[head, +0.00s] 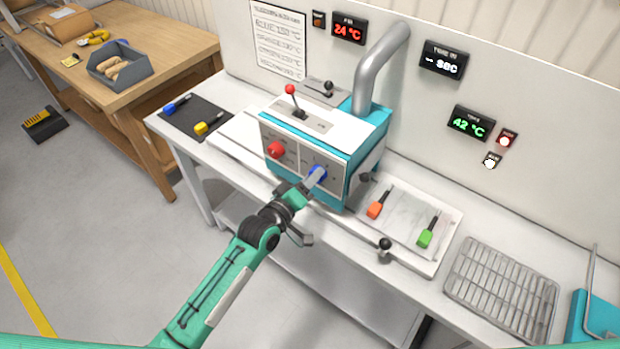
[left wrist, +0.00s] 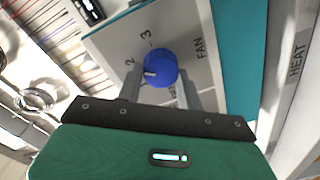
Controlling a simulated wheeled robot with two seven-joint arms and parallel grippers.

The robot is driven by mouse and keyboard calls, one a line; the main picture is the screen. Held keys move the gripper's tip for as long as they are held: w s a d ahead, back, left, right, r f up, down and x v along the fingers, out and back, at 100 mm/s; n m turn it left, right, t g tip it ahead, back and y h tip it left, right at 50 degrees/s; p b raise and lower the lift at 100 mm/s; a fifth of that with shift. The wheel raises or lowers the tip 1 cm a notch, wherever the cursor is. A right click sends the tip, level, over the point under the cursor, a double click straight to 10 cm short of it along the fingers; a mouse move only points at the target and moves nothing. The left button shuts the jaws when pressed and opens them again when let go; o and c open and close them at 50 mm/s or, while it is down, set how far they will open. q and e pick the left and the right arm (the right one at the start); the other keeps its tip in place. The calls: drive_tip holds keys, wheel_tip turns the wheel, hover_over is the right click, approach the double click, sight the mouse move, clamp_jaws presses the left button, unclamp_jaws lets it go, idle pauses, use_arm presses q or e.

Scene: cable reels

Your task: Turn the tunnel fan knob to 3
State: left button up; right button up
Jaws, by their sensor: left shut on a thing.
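The blue fan knob (left wrist: 161,67) is on a pale panel marked FAN, with the numbers 2 and 3 printed beside it. Its white mark is on the knob's left side in the left wrist view, closer to the 2 than to the 3. In the head view the blue knob (head: 317,173) is on the front of the teal and white machine (head: 340,150). My left gripper (head: 308,184) is shut on the knob, with a finger on each side. Its tips are partly hidden in the head view. My right gripper is not in view.
A red knob (head: 276,150) is left of the fan knob on the same front. A red-tipped lever (head: 291,90) stands on top. Orange (head: 378,205) and green (head: 428,232) tools lie to the right, before a wire rack (head: 500,285).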

use_arm(q)
drive_tip(key=m, duration=1.1)
drive_tip(key=shift+s+d+f+t, duration=0.1)
drive_tip(key=shift+s+t, duration=0.05)
drive_tip(key=shift+t, duration=0.15)
idle(0.4)
drive_tip(key=o, duration=1)
drive_tip(key=shift+b, duration=0.3)
drive_tip(key=shift+b+v, duration=2.3)
drive_tip(key=shift+v, duration=4.6)
